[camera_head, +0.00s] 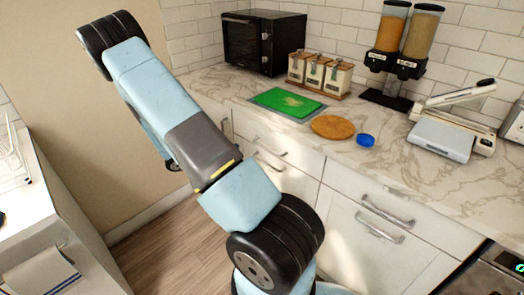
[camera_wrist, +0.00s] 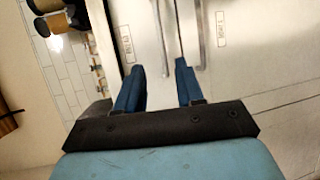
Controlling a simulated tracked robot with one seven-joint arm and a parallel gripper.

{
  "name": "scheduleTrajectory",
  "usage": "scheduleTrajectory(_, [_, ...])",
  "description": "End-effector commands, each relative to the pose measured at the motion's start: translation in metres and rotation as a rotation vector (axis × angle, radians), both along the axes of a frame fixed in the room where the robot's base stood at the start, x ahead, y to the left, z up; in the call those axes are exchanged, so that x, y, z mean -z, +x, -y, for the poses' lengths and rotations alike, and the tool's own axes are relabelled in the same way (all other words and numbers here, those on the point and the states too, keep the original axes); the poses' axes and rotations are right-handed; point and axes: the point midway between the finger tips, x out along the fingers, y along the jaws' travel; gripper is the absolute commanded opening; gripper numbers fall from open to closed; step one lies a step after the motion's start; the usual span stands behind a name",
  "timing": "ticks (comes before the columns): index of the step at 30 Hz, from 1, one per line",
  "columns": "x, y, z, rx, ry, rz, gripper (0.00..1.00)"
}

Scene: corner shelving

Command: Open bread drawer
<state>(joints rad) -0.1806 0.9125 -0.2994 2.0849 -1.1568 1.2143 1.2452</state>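White drawer fronts with metal handles run below the counter in the head view. One drawer front (camera_head: 345,200) is at the right, and another (camera_head: 285,160) is nearer the middle; both look closed. The wrist view is turned sideways and shows two long metal handles (camera_wrist: 160,30) and (camera_wrist: 200,35) on white fronts, each beside a small label too small to read. My gripper (camera_wrist: 160,68) is open, with two blue fingers pointing toward the fronts. The first handle lies between the fingers in the picture; I cannot tell whether they touch it. My arm hides the gripper in the head view.
The marble counter (camera_head: 220,85) holds a black microwave (camera_head: 262,42), several canisters, a green cutting board (camera_head: 288,101), a round wooden board (camera_head: 333,126), a blue lid (camera_head: 365,140), dispensers and a scale. A white cabinet stands at left. Wood floor (camera_head: 160,240) lies between.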

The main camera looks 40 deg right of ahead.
Motion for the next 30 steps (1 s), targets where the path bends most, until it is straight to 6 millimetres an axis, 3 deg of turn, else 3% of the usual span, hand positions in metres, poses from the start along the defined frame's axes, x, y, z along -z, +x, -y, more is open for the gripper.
scheduleTrajectory(8, [0.008,-0.004,0.016,-0.009,-0.018,-0.005,0.37])
scheduleTrajectory(24, [0.024,-0.033,0.101,-0.008,-0.016,-0.005,0.37])
scheduleTrajectory(30, [0.028,-0.039,0.122,-0.01,-0.015,-0.004,0.37])
